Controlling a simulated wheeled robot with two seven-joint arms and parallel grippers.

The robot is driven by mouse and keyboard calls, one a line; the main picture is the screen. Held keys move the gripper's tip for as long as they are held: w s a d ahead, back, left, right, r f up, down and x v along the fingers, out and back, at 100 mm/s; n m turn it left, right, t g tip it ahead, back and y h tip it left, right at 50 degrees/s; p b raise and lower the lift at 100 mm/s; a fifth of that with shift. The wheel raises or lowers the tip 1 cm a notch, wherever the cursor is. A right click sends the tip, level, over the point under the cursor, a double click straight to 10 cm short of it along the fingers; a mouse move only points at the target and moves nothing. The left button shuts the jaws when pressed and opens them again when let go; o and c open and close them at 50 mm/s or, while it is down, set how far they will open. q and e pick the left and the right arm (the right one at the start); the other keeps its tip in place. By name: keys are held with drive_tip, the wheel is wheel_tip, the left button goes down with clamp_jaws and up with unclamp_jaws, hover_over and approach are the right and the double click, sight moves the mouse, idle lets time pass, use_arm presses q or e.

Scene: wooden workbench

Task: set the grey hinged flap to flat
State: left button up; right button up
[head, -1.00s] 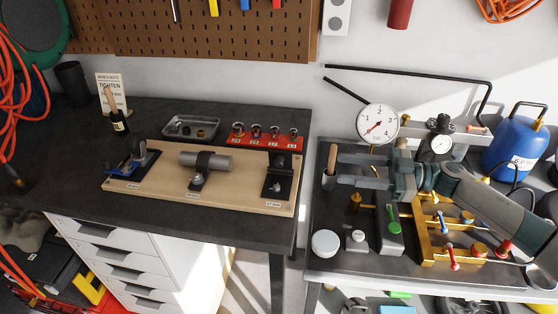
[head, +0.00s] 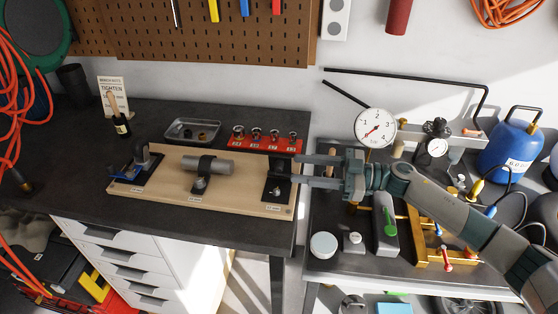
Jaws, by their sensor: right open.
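A light wooden board (head: 235,203) on the dark bench carries three fixtures. The right fixture (head: 276,189) is a dark base with a dark upright piece; I cannot tell for sure whether this is the grey hinged flap. The middle fixture holds a grey cylinder (head: 222,167) under a black strap. The left fixture has a blue part and a grey upright piece (head: 143,155). My right gripper (head: 298,171) is open, its two fingers pointing left, beside the right fixture. Whether a fingertip touches it is unclear. My left gripper is not in view.
A round gauge (head: 375,127) and a second bench with several fittings are at right. A gap separates the benches.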

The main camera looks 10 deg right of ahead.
sight(279, 166)
drive_tip(key=p+x, duration=0.2)
drive_tip(key=x, duration=0.4)
drive_tip(key=shift+w+a, duration=0.1)
drive_tip(key=shift+a, duration=0.3)
clamp_jaws()
